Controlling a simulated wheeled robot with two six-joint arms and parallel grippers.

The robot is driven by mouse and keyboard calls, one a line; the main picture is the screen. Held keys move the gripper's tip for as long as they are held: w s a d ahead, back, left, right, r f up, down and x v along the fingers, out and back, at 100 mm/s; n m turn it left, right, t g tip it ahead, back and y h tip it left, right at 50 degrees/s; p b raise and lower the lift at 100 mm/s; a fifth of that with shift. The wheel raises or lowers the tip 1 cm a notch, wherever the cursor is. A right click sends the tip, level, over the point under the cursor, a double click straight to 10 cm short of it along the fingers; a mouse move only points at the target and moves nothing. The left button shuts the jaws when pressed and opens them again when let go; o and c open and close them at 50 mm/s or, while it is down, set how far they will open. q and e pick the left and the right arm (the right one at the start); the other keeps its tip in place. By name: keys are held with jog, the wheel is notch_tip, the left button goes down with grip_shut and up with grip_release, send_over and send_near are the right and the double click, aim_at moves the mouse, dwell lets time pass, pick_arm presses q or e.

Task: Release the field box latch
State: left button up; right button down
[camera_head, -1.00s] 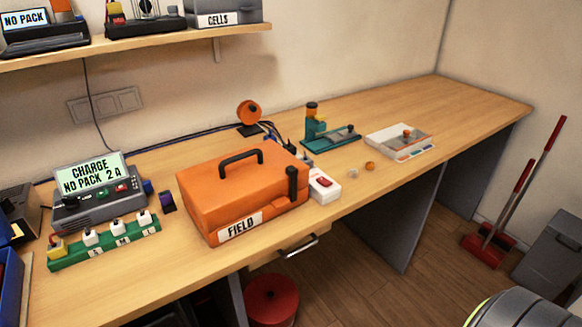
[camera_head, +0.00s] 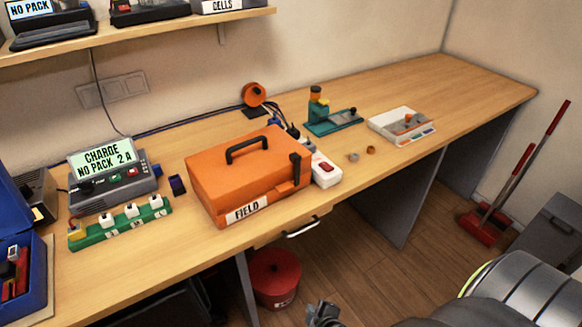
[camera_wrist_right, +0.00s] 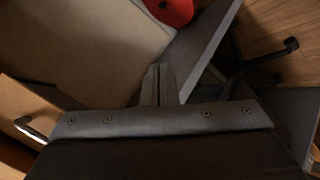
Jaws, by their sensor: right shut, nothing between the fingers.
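The orange field box (camera_head: 215,190) with a FIELD label and black carry handle stands near the front edge of the bench. Its lid looks closed. A black latch (camera_head: 296,168) stands upright at the right end of its front face; the view is too small to tell whether it is fastened. My right gripper (camera_head: 322,312) is at the bottom edge of the head view, below and in front of the bench, well apart from the box. In the right wrist view its fingers (camera_wrist_right: 159,82) are together and empty. My left gripper is not in view.
A white switch box (camera_head: 326,172) stands just right of the field box. A green strip (camera_head: 125,230) and a charger (camera_head: 115,185) are to its left. A drawer handle (camera_head: 302,228) sticks out below the bench edge. The far right bench top is clear.

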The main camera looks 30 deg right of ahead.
jog(key=w+r+n+t+h+p, duration=0.1)
jog(key=w+r+n+t+p, duration=0.1)
jog(key=r, duration=1.7)
jog(key=w+r+n+t+p, duration=0.3)
jog(key=w+r+n+t, duration=0.2)
jog(key=r, duration=1.4)
jog(key=w+t, duration=0.1)
jog(key=w, duration=0.2)
jog(key=shift+a+r+n+h, duration=0.25)
jog(key=shift+n+h, duration=0.05)
jog(key=shift+h, duration=0.1)
jog(key=shift+w, duration=0.2)
send_over(287, 189)
jog(key=shift+d, duration=0.65)
